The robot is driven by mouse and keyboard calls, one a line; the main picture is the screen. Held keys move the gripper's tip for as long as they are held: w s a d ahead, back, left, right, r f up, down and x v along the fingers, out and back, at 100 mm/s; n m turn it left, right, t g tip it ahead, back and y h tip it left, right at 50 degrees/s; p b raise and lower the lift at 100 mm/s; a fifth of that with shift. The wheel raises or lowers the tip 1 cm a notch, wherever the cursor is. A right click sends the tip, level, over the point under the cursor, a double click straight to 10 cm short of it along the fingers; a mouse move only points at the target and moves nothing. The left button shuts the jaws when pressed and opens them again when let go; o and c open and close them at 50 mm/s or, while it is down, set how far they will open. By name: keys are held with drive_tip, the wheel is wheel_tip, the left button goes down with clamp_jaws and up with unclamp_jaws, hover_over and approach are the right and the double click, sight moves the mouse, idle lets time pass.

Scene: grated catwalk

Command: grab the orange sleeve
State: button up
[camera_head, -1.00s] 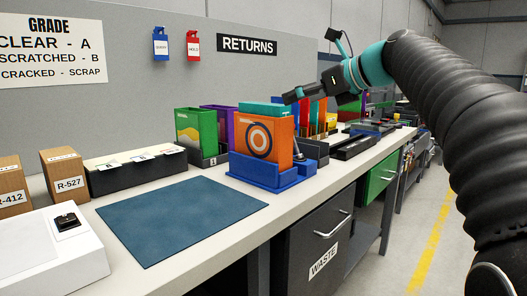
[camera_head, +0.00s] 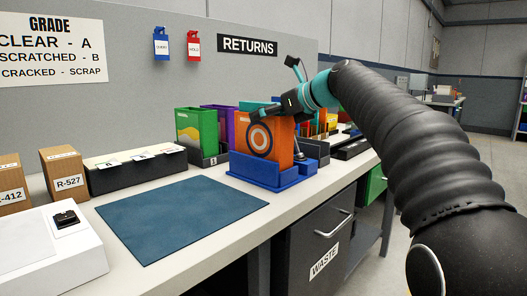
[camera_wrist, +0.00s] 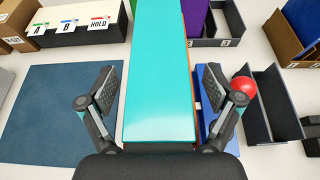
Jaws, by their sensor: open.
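The orange sleeve (camera_head: 262,142), with a white and dark ring design, stands upright in a blue holder (camera_head: 268,177) on the bench. In the wrist view my gripper (camera_wrist: 158,90) is open, one finger on each side of a long teal face (camera_wrist: 158,75), with room on both sides. Only a thin orange strip shows along that face's right edge. I cannot tell whether the fingers touch anything.
A green sleeve (camera_head: 193,130) and a purple sleeve (camera_head: 226,118) stand behind to the left. A red ball (camera_wrist: 244,86) is close by my right finger. Dark trays (camera_wrist: 275,110) lie to the right. The blue mat (camera_head: 180,218) is clear.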

drive_tip(key=shift+r, duration=0.1)
drive_tip(key=c, duration=1.7)
